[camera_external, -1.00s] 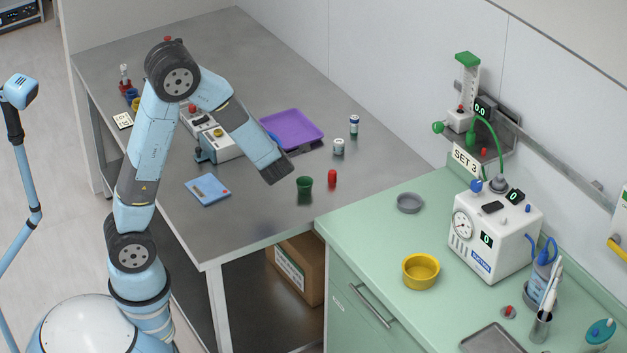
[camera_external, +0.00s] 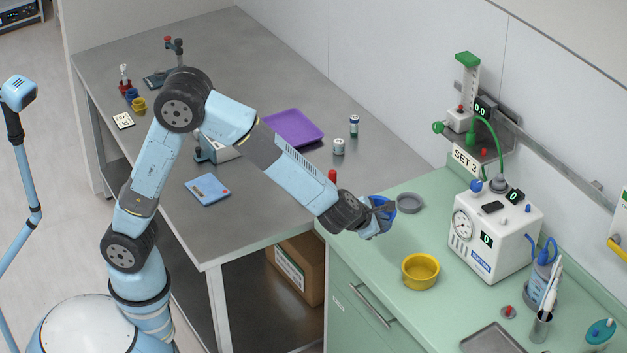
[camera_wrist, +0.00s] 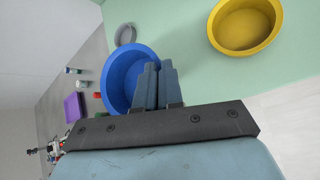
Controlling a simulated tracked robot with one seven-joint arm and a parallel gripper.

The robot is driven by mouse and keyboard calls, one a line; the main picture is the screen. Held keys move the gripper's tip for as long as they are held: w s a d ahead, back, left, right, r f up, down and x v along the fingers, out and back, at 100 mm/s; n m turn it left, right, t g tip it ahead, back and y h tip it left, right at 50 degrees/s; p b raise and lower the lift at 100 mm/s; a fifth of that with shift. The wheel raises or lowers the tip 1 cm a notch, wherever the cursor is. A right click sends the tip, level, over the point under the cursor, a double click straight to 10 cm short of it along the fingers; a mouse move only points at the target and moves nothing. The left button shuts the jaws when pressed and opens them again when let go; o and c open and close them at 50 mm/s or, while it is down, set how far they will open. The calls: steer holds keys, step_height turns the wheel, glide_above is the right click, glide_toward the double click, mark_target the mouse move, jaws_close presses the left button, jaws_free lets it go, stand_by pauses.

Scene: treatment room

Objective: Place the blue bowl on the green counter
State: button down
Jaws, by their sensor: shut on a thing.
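The blue bowl (camera_external: 383,207) is at my gripper (camera_external: 372,212), over the near left part of the green counter (camera_external: 370,258). In the wrist view, the blue bowl (camera_wrist: 122,75) has its near rim between the two fingers of my gripper (camera_wrist: 157,80), which are shut on it. The green counter (camera_wrist: 180,40) lies below. The bowl appears held above the surface, though its exact height is hard to tell. The arm hides part of the bowl in the external view.
A yellow bowl (camera_external: 420,272) stands on the counter right of my gripper. A grey dish (camera_external: 409,203) is just behind the blue bowl. A white device (camera_external: 495,235) stands farther right. The steel table (camera_external: 260,200) holds a purple tray (camera_external: 292,128) and a red container (camera_external: 332,176).

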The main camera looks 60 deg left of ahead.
steer(key=s+d+r+m+h, duration=0.15)
steer(key=s+d, duration=0.25)
steer(key=d, duration=0.6)
steer(key=s+d+r+m+h, duration=0.15)
steer(key=s+d, duration=0.25)
steer(key=d, duration=0.6)
steer(key=shift+g+h, duration=0.3)
steer(key=shift+h, duration=0.1)
steer(key=shift+w+d+f, duration=1.5)
steer(key=shift+w+f, duration=0.2)
steer(key=shift+w, duration=0.2)
steer(key=shift+w+d+f, duration=1.5)
steer(key=shift+w+f, duration=0.15)
steer(key=shift+w, duration=0.2)
steer(key=shift+w+d+f, duration=1.5)
steer(key=shift+w+f, duration=0.2)
steer(key=shift+w, duration=0.2)
step_height(320, 180, down, 3)
steer(key=shift+r, duration=0.15)
steer(key=c, duration=1.3)
jaws_free()
